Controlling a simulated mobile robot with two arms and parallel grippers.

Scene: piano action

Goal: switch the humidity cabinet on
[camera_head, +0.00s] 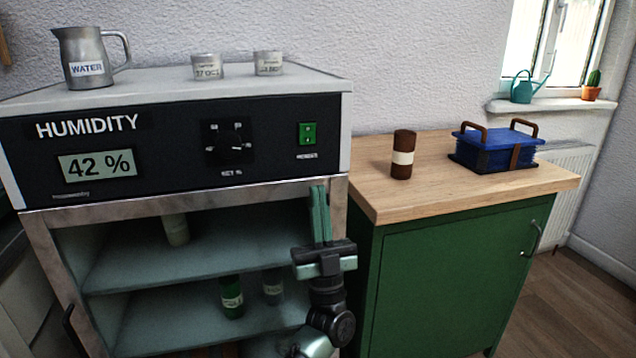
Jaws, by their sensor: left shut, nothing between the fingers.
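The humidity cabinet (190,206) fills the left of the view. Its black front panel (260,172) carries the word HUMIDITY, a display (97,166) reading 42 %, a dial (229,142) and a green rocker switch (307,133) at the right. My left gripper (319,190) points upward in front of the cabinet, below the switch in the picture. Its fingers are together with nothing between them, and a gap shows between the fingertips and the switch. My right gripper is not in view.
On the cabinet stand a metal WATER jug (88,58) and two small tins (207,67). Its open front shows shelves with several containers, including a green one (232,297). At right, a green cupboard (450,270) bears a brown jar (402,155) and a blue box (495,147).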

